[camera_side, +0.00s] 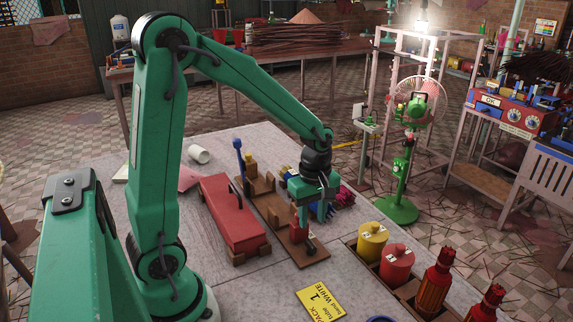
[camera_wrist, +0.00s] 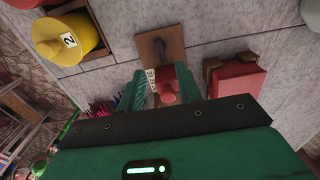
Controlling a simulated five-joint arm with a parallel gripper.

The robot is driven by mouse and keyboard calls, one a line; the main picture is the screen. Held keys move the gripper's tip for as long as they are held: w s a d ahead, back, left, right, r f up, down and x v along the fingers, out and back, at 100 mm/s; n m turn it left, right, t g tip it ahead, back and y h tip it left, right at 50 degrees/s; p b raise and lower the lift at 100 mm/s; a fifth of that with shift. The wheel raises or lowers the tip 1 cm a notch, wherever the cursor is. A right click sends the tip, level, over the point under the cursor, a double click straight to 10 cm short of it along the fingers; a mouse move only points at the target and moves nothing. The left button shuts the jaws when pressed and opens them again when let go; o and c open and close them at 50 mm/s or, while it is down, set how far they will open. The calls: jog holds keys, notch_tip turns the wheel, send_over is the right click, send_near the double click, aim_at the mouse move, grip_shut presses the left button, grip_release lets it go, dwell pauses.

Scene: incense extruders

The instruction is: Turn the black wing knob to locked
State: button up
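A small dark piece, which looks like the black wing knob (camera_side: 310,247), sits at the near end of a brown wooden board (camera_side: 283,232). In the wrist view a dark upright part (camera_wrist: 158,46) shows on the board's end, beyond my fingertips; its lock position cannot be read. My gripper (camera_side: 312,192) is above the board, pointing down. In the wrist view its two green fingers (camera_wrist: 160,82) are apart, on either side of a red rounded part (camera_wrist: 167,93). I see no clear contact with that part. The fingers and palm hide what lies beneath.
A long red box (camera_side: 232,215) stands left of the board. Yellow (camera_side: 372,241) and red (camera_side: 396,265) lidded pots and red bottles (camera_side: 435,283) stand in a rack at right. A yellow card (camera_side: 320,300) lies in front. A blue-topped lever (camera_side: 240,160) rises behind.

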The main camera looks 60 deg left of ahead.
aim_at(311, 243)
jog(key=shift+f, duration=0.15)
jog(key=shift+f, duration=3.8)
grip_shut()
